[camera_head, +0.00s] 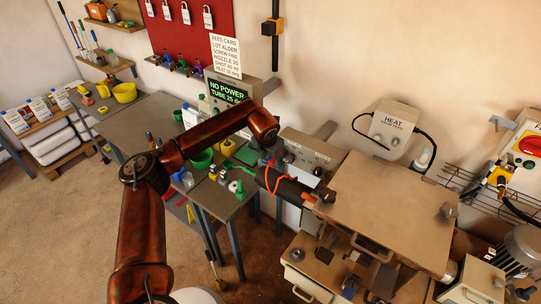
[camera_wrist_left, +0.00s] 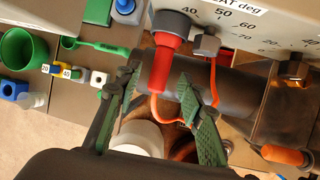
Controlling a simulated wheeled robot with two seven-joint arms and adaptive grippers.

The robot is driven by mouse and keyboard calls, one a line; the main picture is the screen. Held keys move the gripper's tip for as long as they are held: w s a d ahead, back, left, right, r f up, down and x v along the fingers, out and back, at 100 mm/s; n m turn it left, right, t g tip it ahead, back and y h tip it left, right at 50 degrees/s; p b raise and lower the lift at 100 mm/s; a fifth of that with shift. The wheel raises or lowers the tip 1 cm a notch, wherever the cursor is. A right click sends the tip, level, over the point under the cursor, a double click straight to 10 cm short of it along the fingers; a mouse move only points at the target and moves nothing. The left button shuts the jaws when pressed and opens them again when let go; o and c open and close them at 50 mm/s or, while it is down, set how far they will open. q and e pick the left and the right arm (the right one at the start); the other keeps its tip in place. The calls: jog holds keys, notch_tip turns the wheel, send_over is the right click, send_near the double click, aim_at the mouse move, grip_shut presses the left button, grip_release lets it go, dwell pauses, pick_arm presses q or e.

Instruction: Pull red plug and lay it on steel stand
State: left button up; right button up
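The red plug (camera_wrist_left: 165,60) shows in the left wrist view, a red cap with a shaft, just below the dial panel and in front of a dark barrel. My left gripper (camera_wrist_left: 163,90) has its green-padded fingers apart, one on each side of the plug's lower part, with gaps visible. In the head view my left gripper (camera_head: 272,155) is at the left end of the barrel (camera_head: 290,186), and the plug is hard to make out there. I cannot tell which thing is the steel stand. My right gripper is not in view.
An orange cable (camera_wrist_left: 157,112) hangs by the barrel. A dial panel (camera_wrist_left: 255,25) is close above the fingers. A workbench (camera_head: 240,205) with a green cup (camera_head: 203,159) and small blocks is to the left.

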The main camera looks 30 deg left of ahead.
pick_arm(q)
jog(key=shift+w+a+f, duration=0.1)
jog(key=shift+f, duration=0.3)
jog(key=shift+c, duration=0.2)
grip_shut()
